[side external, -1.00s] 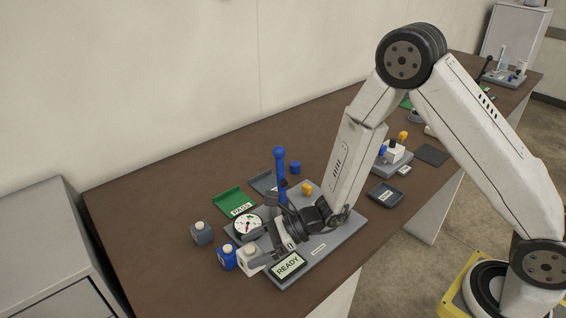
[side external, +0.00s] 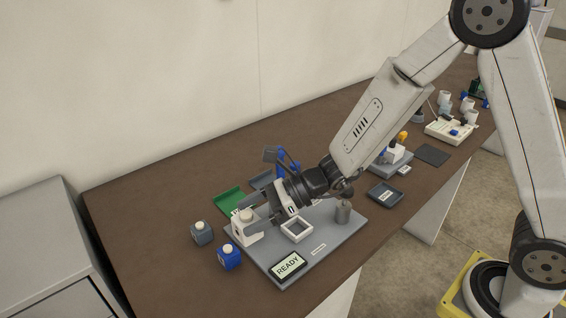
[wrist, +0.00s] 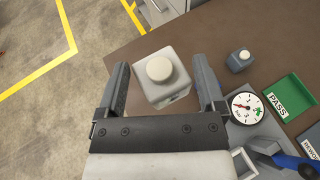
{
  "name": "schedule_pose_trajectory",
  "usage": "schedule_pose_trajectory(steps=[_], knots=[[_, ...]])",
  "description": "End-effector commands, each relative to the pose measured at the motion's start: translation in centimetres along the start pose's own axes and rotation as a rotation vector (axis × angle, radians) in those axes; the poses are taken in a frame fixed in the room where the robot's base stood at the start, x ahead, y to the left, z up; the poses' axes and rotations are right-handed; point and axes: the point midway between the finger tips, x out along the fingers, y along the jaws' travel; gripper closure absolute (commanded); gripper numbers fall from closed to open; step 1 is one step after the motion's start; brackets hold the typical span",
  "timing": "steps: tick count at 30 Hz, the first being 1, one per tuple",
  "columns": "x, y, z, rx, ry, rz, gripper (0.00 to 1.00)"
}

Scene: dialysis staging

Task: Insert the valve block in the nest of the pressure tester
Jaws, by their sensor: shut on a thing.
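The white valve block (side external: 244,231) with its round cream cap is held by my gripper (side external: 250,216), which is shut on it. It is raised, at the left end of the grey tester plate (side external: 325,241). In the wrist view the block (wrist: 168,84) sits between my fingers, cap facing the camera. The nest (side external: 296,230) is an empty white square frame on the plate, right of the held block. A corner of the nest shows in the wrist view (wrist: 243,163). The gauge (wrist: 245,107) shows in the wrist view; my gripper and the block hide it from the side.
A blue block (side external: 229,257) and a grey block (side external: 202,233) stand left of the plate. The READY display (side external: 288,265) is at the plate's front. A grey metal cylinder (side external: 343,212) stands right of the nest. The green PASS tray (wrist: 290,98) and blue lever (wrist: 297,164) are near.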

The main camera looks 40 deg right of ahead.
Motion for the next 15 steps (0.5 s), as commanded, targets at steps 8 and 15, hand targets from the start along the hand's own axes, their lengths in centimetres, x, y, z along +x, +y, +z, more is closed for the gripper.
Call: schedule_pose_trajectory(steps=[8, 15], knots=[[-0.9, 0.2, 2.2, -0.005, -0.001, 0.011, 0.80], [-0.9, 1.9, 1.1, -0.053, -0.001, 0.132, 1.00]])
